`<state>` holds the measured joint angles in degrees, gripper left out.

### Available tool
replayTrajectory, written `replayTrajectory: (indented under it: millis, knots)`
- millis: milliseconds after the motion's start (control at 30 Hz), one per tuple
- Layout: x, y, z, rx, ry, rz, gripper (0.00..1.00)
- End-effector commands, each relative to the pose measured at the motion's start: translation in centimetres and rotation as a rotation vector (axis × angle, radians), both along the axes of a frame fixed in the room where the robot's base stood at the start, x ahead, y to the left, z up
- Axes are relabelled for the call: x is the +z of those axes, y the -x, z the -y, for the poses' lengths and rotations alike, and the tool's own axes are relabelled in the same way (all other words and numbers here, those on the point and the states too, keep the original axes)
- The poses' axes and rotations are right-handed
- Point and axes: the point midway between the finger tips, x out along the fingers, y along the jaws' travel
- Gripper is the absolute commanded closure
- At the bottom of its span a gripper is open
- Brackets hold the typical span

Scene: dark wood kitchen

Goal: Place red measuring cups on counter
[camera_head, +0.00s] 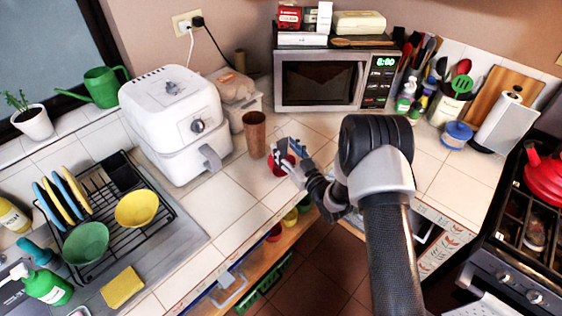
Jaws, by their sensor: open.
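Something red, likely the red measuring cups (276,166), shows at my gripper on the tiled counter (226,204). It is mostly hidden behind the fingers, so its shape and whether it touches the counter cannot be told. My gripper (284,156) is open, over the counter's front part, right of the brown cup. The fingers overlap the red thing in the picture; contact cannot be told.
A brown cup (254,135) stands close left of my gripper. A white air fryer (175,125) is further left, and a microwave (320,82) is behind. An open drawer (262,270) with colored items lies below the counter edge. Free tiles lie in front of the air fryer.

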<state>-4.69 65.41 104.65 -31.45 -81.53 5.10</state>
Motion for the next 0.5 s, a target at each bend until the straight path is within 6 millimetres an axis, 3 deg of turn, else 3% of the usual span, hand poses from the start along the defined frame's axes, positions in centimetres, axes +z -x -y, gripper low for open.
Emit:
replayTrajectory:
  millis: [200,500]
  knots:
    - [-0.3,-2.1,-1.7,0.001,0.0,0.0,0.53]
    - [-0.2,-2.4,-1.8,0.0,-0.001,-0.001,0.56]
